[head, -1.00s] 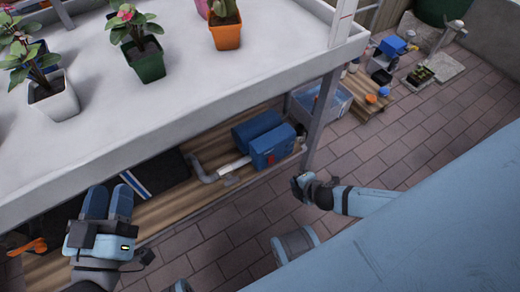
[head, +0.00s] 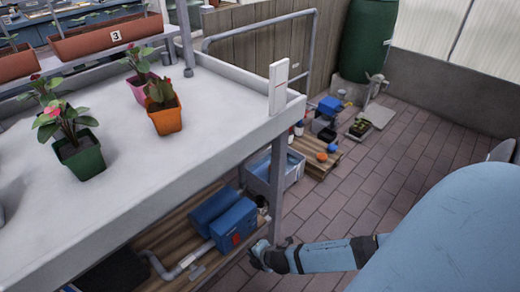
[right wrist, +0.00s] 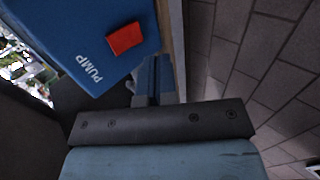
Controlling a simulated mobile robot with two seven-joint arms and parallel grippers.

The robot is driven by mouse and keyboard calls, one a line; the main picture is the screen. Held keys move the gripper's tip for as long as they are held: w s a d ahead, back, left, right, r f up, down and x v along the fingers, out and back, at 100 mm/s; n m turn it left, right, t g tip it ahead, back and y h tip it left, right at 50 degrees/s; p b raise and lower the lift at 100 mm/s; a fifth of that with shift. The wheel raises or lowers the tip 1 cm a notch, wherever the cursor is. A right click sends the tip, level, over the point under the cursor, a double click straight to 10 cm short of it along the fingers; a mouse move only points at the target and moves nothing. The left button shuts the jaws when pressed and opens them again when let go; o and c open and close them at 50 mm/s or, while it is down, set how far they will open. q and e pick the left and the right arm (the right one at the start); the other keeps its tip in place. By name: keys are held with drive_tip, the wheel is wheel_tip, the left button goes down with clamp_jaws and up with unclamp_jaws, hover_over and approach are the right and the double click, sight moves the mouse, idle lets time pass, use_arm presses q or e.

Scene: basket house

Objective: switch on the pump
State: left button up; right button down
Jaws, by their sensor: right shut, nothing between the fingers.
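The pump is a blue box (head: 234,222) with a red switch (head: 236,239), low on a wooden shelf under the white table. In the right wrist view, the blue box (right wrist: 75,40) fills the upper left, with the word PUMP and the red switch (right wrist: 125,38) on its face. My right gripper (head: 258,254) is beside the pump, near the table leg. In the right wrist view, its fingers (right wrist: 153,78) are shut and empty, just below and right of the red switch. I cannot tell whether they touch the box. My left gripper is not in view.
The grey table leg (head: 277,185) stands close to my right gripper. A blue-and-clear crate (head: 291,170) is behind it. Potted plants stand on the white tabletop (head: 180,150). A grey pipe (head: 180,268) runs left from the pump. The brick floor (head: 400,180) to the right is mostly clear.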

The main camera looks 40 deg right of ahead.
sight(236, 240)
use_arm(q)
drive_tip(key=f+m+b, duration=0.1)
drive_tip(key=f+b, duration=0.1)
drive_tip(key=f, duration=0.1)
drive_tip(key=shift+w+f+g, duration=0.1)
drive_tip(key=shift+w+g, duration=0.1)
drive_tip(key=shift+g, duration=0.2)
use_arm(e)
drive_tip(key=w+f, duration=0.2)
drive_tip(key=w, duration=0.4)
drive_tip(key=shift+a+f, duration=0.2)
drive_tip(key=shift+a, duration=0.05)
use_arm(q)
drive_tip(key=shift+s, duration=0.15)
use_arm(e)
drive_tip(key=shift+w+f, duration=0.1)
drive_tip(key=shift+w, duration=0.15)
